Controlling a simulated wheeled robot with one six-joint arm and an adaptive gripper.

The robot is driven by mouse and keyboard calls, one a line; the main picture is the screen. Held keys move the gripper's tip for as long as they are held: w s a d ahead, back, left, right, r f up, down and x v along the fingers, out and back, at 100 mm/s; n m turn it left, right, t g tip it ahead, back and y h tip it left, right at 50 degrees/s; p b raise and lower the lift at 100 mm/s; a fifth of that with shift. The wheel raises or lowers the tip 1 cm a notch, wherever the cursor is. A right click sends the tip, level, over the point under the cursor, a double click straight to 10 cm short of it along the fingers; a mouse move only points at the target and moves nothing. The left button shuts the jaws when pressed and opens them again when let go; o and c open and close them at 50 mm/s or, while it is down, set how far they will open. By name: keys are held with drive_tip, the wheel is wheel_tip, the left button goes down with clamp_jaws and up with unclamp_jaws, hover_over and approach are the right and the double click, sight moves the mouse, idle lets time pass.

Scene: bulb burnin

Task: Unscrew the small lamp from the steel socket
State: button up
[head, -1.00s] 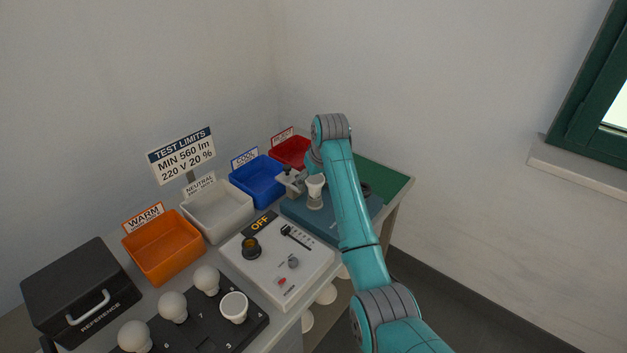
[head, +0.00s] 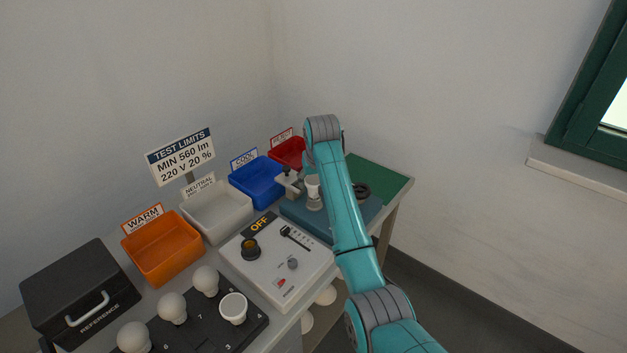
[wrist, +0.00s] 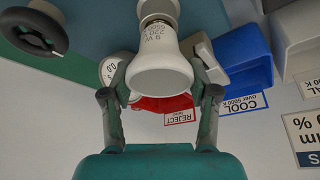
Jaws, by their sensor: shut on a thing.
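The small white lamp (head: 312,186) stands above the steel socket (head: 315,203) on the teal-blue fixture. In the wrist view the lamp (wrist: 160,70) shows large, with printed text reading 9 W, 220 V. My gripper (wrist: 161,68) has one finger on each side of the lamp's white body and is shut on it. The lamp's narrow end is at the top edge of the wrist view. I cannot tell how far it sits in the socket. In the head view my arm hides the fingers.
A black ring-shaped wheel (head: 361,191) and a grey fitting (head: 290,183) flank the lamp. The blue bin (head: 258,193) and red bin (head: 288,165) stand close behind. A control panel marked OFF (head: 255,272) is in front. The green mat (head: 390,180) looks clear.

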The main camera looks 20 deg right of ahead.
drive_tip(key=n+y, duration=0.1)
drive_tip(key=n, duration=0.3)
drive_tip(key=n+y, duration=0.1)
drive_tip(key=n, duration=0.1)
drive_tip(key=shift+s+a+f+g+y, duration=0.1)
drive_tip(key=shift+s+a+g+y, duration=0.05)
drive_tip(key=shift+a+g+y, duration=0.2)
drive_tip(key=n+g, duration=0.1)
drive_tip(key=n, duration=0.2)
drive_tip(key=n+y, duration=0.1)
drive_tip(key=n, duration=0.1)
drive_tip(key=shift+s+n+g, duration=0.15)
drive_tip(key=shift+n+g, duration=0.2)
drive_tip(key=shift+n, duration=0.05)
drive_tip(key=n+g, duration=0.1)
drive_tip(key=n, duration=0.1)
drive_tip(key=n+g+y, duration=0.1)
drive_tip(key=n, duration=0.2)
drive_tip(key=shift+s+a, duration=0.1)
drive_tip(key=shift+s, duration=0.05)
drive_tip(key=n+g, duration=0.1)
drive_tip(key=n, duration=0.2)
drive_tip(key=n+g, duration=0.1)
drive_tip(key=n, duration=0.2)
drive_tip(key=shift+s+a, duration=0.1)
drive_tip(key=o, duration=1)
